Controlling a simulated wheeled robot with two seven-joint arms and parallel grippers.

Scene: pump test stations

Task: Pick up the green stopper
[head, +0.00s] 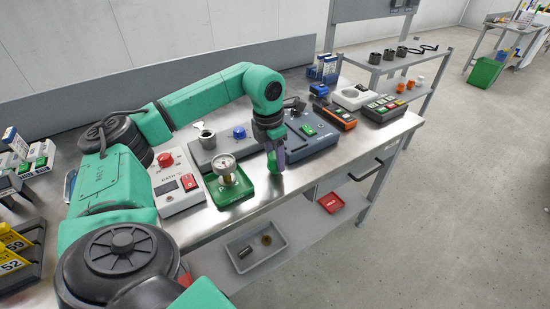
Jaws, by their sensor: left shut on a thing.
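My left gripper (275,152) points down over the front part of the table (300,178), just right of the pressure gauge on its green base. It is shut on a small green piece (273,162), which I take to be the green stopper. The jaws hide much of it, and a purple strip shows beside it. From this angle I cannot tell whether the piece is clear of the table top. My right gripper is not in view.
A gauge (224,165) on a green base (230,190) stands close left of the gripper. A white box with a red switch (188,181) is further left. A grey-blue unit (318,138) is close right. A grey tray (257,248) sits on the lower shelf.

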